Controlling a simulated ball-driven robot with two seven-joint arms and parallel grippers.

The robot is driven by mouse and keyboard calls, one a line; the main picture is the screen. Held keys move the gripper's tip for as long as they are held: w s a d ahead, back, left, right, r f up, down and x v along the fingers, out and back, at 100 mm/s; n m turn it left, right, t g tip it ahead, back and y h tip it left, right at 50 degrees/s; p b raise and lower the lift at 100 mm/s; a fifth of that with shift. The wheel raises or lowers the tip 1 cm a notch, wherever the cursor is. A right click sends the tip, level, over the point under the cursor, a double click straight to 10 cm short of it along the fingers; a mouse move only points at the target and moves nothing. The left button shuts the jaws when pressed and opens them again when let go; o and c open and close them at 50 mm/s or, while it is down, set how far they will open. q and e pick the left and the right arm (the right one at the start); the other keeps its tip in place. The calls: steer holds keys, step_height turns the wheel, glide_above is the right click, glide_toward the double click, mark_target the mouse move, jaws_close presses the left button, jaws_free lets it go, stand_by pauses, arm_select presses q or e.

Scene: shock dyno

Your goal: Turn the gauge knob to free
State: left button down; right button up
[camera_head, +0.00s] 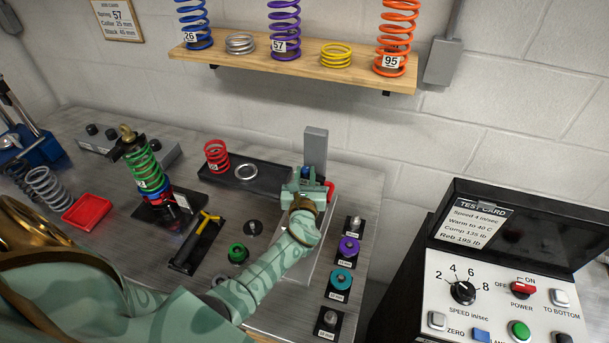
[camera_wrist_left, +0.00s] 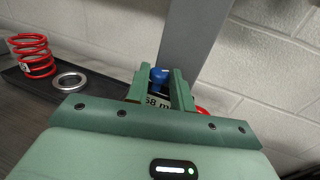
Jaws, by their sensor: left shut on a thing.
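The gauge is a grey upright post (camera_head: 315,148) on a pale base at the back of the bench, with a blue knob (camera_wrist_left: 158,76) low on its front. My left gripper (camera_head: 305,178) reaches it from the front and is shut on the blue knob. In the left wrist view the knob shows between the two green fingers (camera_wrist_left: 160,88). A small readout (camera_wrist_left: 157,102) below it is partly hidden and shows "58 m". A red part (camera_head: 330,190) sticks out beside my gripper. The knob's setting cannot be read. My right gripper is not in view.
A black tray (camera_head: 270,181) with a red spring (camera_head: 216,156) and a metal ring (camera_head: 246,171) lies left of the gauge. Small parts on black pads (camera_head: 348,249) stand to the right. A control box (camera_head: 500,300) is at far right; a spring shelf (camera_head: 340,73) hangs above.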

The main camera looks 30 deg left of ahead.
arm_select(q)
steer(key=c, duration=1.2)
jaws_free()
steer(key=shift+c, duration=0.2)
steer(key=v, duration=1.6)
steer(key=shift+s, duration=0.2)
